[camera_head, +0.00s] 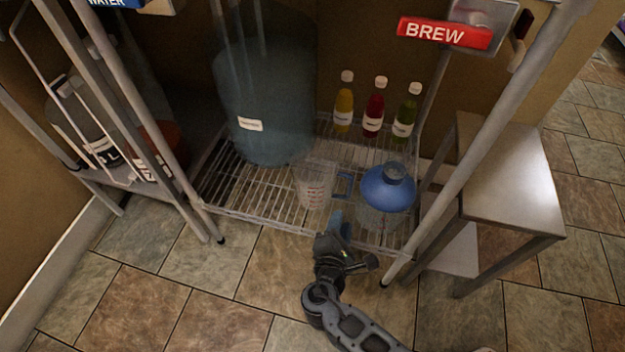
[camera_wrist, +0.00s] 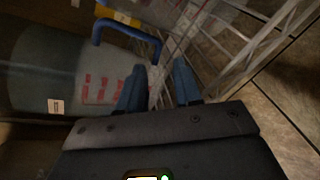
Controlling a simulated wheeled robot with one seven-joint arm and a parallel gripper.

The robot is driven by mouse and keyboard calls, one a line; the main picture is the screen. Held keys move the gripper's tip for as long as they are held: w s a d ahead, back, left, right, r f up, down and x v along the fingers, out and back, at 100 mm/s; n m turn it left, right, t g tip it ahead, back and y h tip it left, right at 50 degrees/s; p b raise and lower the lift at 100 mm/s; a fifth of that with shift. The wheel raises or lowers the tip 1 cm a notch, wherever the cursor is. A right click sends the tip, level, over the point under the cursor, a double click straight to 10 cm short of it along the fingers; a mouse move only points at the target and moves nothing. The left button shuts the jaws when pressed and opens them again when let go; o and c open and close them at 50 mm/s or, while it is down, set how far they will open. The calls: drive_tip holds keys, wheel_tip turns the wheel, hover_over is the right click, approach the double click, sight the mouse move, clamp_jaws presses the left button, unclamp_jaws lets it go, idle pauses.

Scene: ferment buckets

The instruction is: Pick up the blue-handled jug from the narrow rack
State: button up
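The jug (camera_head: 313,187) is clear with red measuring marks and a blue handle (camera_head: 344,185) on its right side. It stands upright on the wire shelf of the narrow rack (camera_head: 262,215), near the front edge. In the wrist view the jug (camera_wrist: 103,86) lies just left of and beyond my fingers, with its blue handle (camera_wrist: 122,30) above the fingertips. My gripper (camera_head: 338,222) is at the front edge of the shelf, below and in front of the handle. Its two blue fingers (camera_wrist: 160,74) are apart with nothing held between them.
A large bluish bucket (camera_head: 265,100) stands behind the jug. A blue-topped bottle (camera_head: 386,198) stands close to the right of the handle. Several small bottles (camera_head: 373,108) are at the back right. Rack posts (camera_head: 487,140) bound the shelf, with a grey stool (camera_head: 510,180) further right.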

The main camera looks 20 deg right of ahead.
sight(344, 196)
drive_tip(key=shift+w, duration=0.55)
drive_tip(key=shift+w+d+f, duration=0.1)
drive_tip(key=shift+w+d, duration=0.1)
drive_tip(key=shift+w, duration=0.15)
drive_tip(key=b+x, duration=0.3)
drive_tip(key=x, duration=0.3)
drive_tip(key=shift+w+d+f, duration=0.15)
drive_tip(key=shift+w+d, duration=0.05)
drive_tip(key=shift+w, duration=0.1)
clamp_jaws()
